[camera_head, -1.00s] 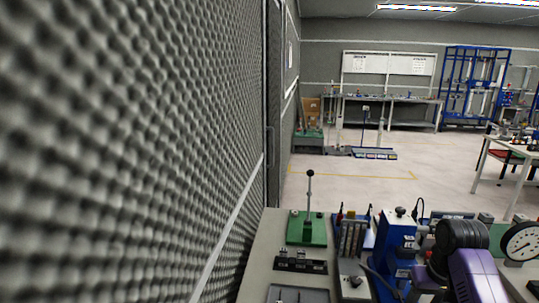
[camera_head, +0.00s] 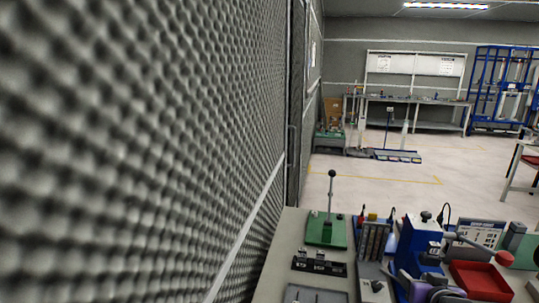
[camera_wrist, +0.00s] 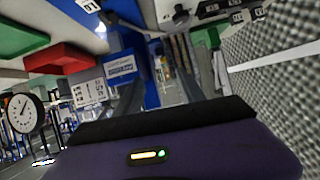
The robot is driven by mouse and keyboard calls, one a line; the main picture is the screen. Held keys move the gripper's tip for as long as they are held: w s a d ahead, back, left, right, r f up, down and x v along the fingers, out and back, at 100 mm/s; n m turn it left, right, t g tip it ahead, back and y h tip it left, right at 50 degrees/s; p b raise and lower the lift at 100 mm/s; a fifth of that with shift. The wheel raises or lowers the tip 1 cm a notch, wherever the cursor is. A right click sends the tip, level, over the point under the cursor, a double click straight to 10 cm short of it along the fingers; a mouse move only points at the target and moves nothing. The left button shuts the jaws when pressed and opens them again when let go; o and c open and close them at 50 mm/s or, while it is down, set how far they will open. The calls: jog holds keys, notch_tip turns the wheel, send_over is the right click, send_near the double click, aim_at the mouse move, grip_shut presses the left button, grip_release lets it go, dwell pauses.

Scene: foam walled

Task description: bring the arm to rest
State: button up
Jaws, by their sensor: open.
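My gripper (camera_wrist: 157,78) shows in the wrist view, with its dark fingers spread apart above the purple wrist body. It is open, and I see nothing between the fingers. The wrist view appears tilted, with the bench items in its upper part. In the head view only a piece of my purple arm shows low at the bottom edge, in front of the blue device (camera_head: 418,245). The fingers are not clear in that view.
A bench (camera_head: 277,270) below holds a green lever press (camera_head: 326,229), a red tray (camera_head: 480,281) and other tools. A round dial gauge (camera_wrist: 22,112) shows in the wrist view. A foam wall (camera_head: 140,150) stands close on the left. Open floor (camera_head: 375,178) lies beyond the bench.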

jog(key=s+a+f+n+t+y+b, duration=0.1)
jog(key=s+a, duration=0.5)
jog(key=s, duration=1)
jog(key=s+a+f+n+y+b, duration=0.1)
jog(key=s+a, duration=0.6)
jog(key=s, duration=0.8)
jog(key=s+a+f+n+t+b, duration=0.1)
jog(key=s+a, duration=0.6)
jog(key=s, duration=0.9)
jog(key=shift+s+a+t+y, duration=0.15)
jog(key=shift+s+t+y, duration=0.15)
jog(key=shift+s+y, duration=0.1)
jog(key=shift+c, duration=0.3)
